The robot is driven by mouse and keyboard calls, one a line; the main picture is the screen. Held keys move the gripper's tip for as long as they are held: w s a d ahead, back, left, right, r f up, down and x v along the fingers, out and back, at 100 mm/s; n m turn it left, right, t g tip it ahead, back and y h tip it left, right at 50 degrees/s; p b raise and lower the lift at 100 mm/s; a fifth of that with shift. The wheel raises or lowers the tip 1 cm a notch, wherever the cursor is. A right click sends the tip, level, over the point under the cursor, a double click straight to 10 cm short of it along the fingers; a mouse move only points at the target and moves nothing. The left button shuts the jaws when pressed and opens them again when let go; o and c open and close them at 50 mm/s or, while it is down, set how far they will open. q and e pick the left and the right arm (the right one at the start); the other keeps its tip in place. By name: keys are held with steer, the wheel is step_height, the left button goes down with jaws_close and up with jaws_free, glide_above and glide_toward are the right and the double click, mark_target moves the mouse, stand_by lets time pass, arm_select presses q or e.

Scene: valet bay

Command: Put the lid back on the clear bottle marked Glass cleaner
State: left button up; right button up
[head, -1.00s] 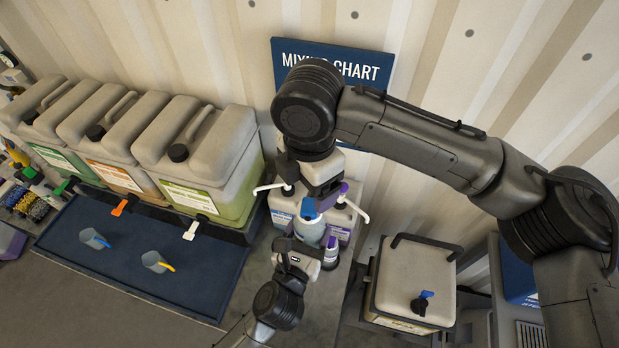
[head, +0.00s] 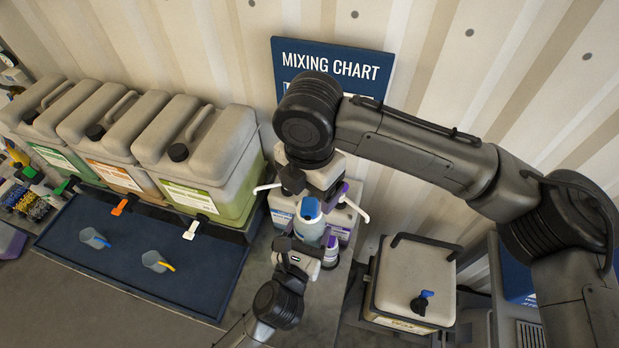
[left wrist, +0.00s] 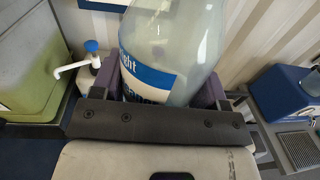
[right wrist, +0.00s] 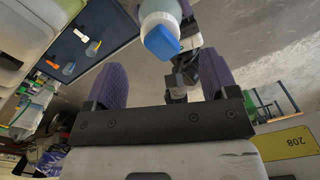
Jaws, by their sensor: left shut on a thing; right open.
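The clear bottle (head: 309,231) stands upright in my left gripper (head: 312,252). In the left wrist view the bottle (left wrist: 172,45) shows a blue and white label, partly cut off, between the purple fingers. The blue lid (head: 310,209) shows at the bottle's top. The lid (right wrist: 161,42) also shows in the right wrist view, over the pale bottle top; I cannot tell whether it is fully seated. My right gripper (right wrist: 163,68) is open, its two purple fingers wide apart and empty. In the head view it hangs just behind and above the bottle, partly hidden by its own wrist.
White pump-top containers (head: 282,208) stand close behind the bottle. Several large canisters (head: 196,160) line the wall at left, above a dark blue mat (head: 120,265) with two measuring cups. A beige tank (head: 416,280) with a blue tap stands at right.

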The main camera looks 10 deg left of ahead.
mark_target(309, 203)
steer(key=shift+f, duration=3.15)
steer(key=c, duration=1)
steer(key=m, duration=0.4)
steer(key=shift+c, duration=0.2)
steer(key=m, duration=1.1)
steer(key=o, duration=1.1)
steer(key=shift+r, duration=0.1)
